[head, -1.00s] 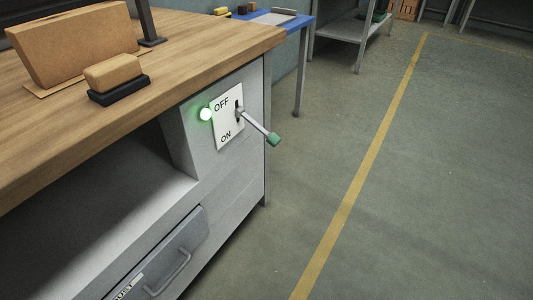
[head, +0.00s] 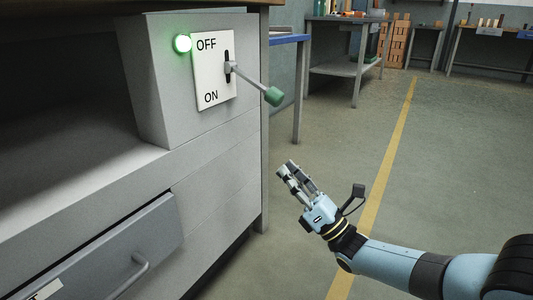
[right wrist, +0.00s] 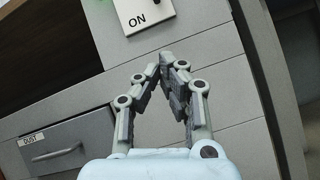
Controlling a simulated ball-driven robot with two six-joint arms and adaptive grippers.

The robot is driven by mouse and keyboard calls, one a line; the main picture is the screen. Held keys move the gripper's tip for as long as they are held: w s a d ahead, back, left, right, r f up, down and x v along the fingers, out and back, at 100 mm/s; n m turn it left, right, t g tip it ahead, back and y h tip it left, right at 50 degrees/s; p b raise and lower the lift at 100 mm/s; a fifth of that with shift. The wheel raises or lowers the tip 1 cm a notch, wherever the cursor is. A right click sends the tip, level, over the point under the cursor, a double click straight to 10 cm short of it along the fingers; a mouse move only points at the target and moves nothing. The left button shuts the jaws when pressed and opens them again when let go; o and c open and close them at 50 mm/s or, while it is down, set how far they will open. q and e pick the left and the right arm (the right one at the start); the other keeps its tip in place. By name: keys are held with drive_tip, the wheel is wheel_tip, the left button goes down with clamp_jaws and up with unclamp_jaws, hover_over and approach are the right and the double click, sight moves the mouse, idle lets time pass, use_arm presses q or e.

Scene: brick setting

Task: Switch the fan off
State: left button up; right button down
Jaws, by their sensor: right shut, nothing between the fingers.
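The switch plate (head: 213,72) is white, marked OFF at the top and ON at the bottom, on the grey side of the workbench. Its lever (head: 250,84) sticks out from a dark slot and slopes down to the right, ending in a green knob (head: 274,96). A green lamp (head: 183,43) glows beside OFF. My right gripper (head: 287,170) is shut and empty, below the knob and apart from it. In the right wrist view the plate's ON end (right wrist: 140,14) shows above the closed fingertips (right wrist: 165,62); the lever is out of that view. The fan is not identifiable.
A grey drawer (head: 105,245) with a bar handle sits below left of the switch. A blue-topped table (head: 285,40) and shelving (head: 345,45) stand behind. The floor to the right is open, crossed by a yellow line (head: 393,145).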

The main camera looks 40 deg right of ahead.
use_arm(q)
drive_tip(key=shift+w+d+r, duration=0.1)
drive_tip(key=shift+w+r, duration=0.15)
drive_tip(key=shift+r, duration=0.25)
use_arm(e)
drive_tip(key=shift+r+n+y, duration=0.45)
drive_tip(key=shift+n+y, duration=0.05)
drive_tip(key=shift+n, duration=0.3)
use_arm(q)
drive_tip(key=shift+s+f+t+b, duration=0.3)
drive_tip(key=shift+f+t+b, duration=0.15)
drive_tip(key=shift+t, duration=0.25)
use_arm(e)
drive_tip(key=w+a+r, duration=0.1)
drive_tip(key=w+r, duration=0.5)
drive_tip(key=r, duration=0.3)
drive_tip(key=shift+w+r, duration=0.15)
drive_tip(key=shift+r, duration=0.15)
